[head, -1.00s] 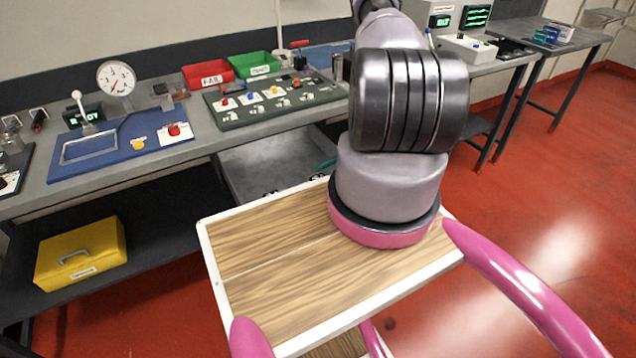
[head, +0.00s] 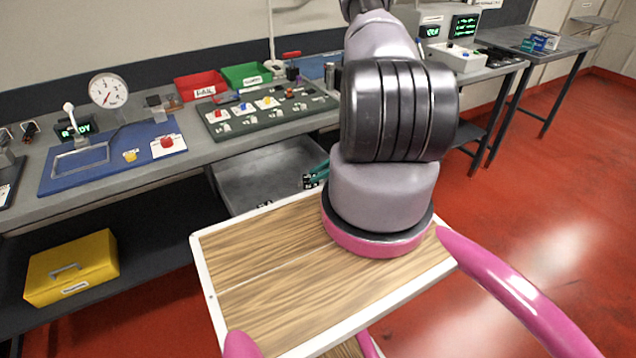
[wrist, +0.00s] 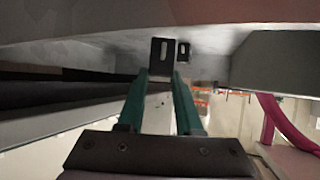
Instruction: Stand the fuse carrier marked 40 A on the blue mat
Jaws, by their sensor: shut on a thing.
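My gripper (wrist: 160,82) has teal fingers and is low inside an open grey drawer (head: 262,163). In the wrist view its fingertips close on a small black slotted piece (wrist: 163,52), which looks like a fuse carrier. A similar piece (wrist: 184,50) is just beyond it. No 40 A mark is readable. In the head view my teal fingers (head: 319,170) show at the drawer's right side, partly hidden by my arm. Small black pieces (head: 265,204) show near the drawer's front.
A yellow case (head: 72,268) sits on the lower shelf. My wooden tray covers the foreground.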

